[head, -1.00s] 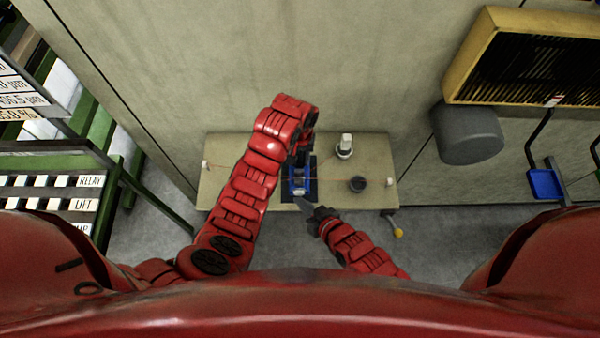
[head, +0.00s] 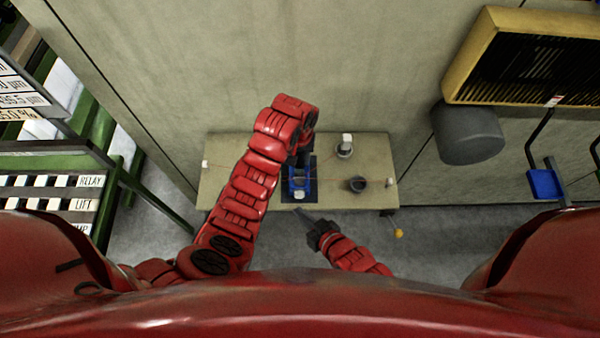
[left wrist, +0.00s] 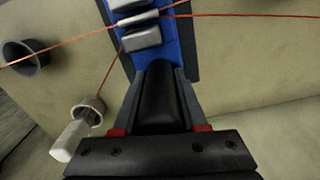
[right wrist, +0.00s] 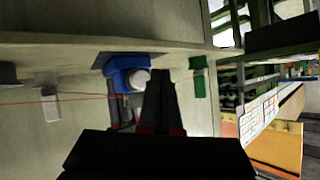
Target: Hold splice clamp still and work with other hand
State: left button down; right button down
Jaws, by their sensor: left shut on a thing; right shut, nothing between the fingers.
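The blue splice clamp (head: 299,186) stands on a dark mat on the bench. In the left wrist view the clamp (left wrist: 177,42) carries grey blocks (left wrist: 142,40), with a small pale sleeve (left wrist: 138,20) between them and orange wire running out both sides. My left gripper (head: 300,164) is shut on the clamp's rear end. Its fingers also show in the left wrist view (left wrist: 160,80). My right gripper (head: 300,213) is shut and empty, just in front of the bench's front edge, apart from the clamp. In the right wrist view the clamp (right wrist: 116,76) shows a pale round end (right wrist: 138,78) left of the fingertips (right wrist: 160,78).
The bench (head: 225,190) also holds a dark cup (head: 357,184) and a white spool-like item (head: 345,147) on the right. Small pale posts (head: 205,164) stand near both ends, with thin wire between. A yellow-ended thing (head: 398,233) hangs off the front right.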

jog(key=s, duration=0.5)
dwell(0.7)
pick_arm(q)
jog(key=shift+c, duration=1.9)
grip_release()
